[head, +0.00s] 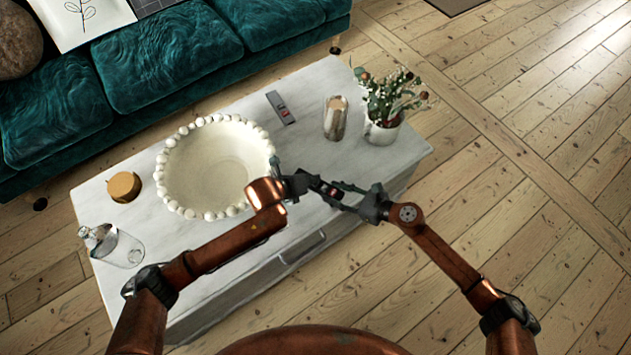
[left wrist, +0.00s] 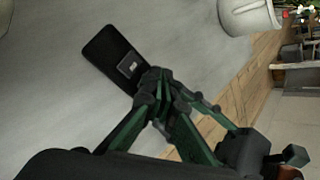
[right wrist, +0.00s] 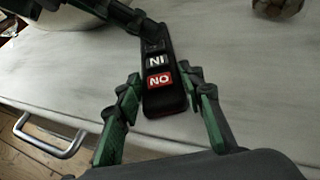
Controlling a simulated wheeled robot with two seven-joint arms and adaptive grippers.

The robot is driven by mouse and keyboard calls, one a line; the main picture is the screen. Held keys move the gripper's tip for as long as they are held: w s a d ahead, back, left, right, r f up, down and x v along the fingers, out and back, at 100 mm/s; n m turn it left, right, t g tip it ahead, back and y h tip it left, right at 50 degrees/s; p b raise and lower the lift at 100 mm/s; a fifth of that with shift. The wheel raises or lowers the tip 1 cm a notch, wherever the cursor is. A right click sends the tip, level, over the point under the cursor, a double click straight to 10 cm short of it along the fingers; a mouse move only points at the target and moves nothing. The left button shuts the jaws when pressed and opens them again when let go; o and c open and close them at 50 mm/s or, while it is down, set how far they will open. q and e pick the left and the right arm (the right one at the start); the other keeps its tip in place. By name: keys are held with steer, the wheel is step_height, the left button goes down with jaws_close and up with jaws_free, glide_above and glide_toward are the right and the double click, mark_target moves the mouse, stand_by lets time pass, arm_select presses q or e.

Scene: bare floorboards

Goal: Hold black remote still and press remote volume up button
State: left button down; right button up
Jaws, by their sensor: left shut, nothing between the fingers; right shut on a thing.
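The black remote (head: 328,190) is held above the front part of the table, between my two grippers. In the right wrist view the remote (right wrist: 157,98) shows a red button and a grey button, both lettered. My right gripper (right wrist: 160,88) is shut on its near end, with one finger on each side. My left gripper (head: 310,184) is shut and empty, its tips close to the remote's far end. I cannot tell whether they touch it. In the left wrist view the fingertips (left wrist: 155,82) partly cover a black flat piece with a pale square; its identity is unclear.
On the marble table (head: 130,212) stand a beaded white bowl (head: 215,165), a metallic vase (head: 336,118), a potted plant (head: 382,130), a glass bottle (head: 115,247) and a brown round box (head: 124,187). A grey remote-like object (head: 281,107) lies behind. A teal sofa (head: 165,55) is at the back.

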arm_select(q)
steer(key=shift+f, duration=0.3)
steer(key=shift+r, duration=0.1)
stand_by(0.3)
steer(key=shift+r, duration=0.8)
steer(key=shift+r, duration=0.1)
steer(key=shift+r, duration=2.35)
stand_by(2.6)
step_height(320, 180, up, 4)
steer(key=shift+f, duration=0.1)
steer(key=shift+f, duration=0.1)
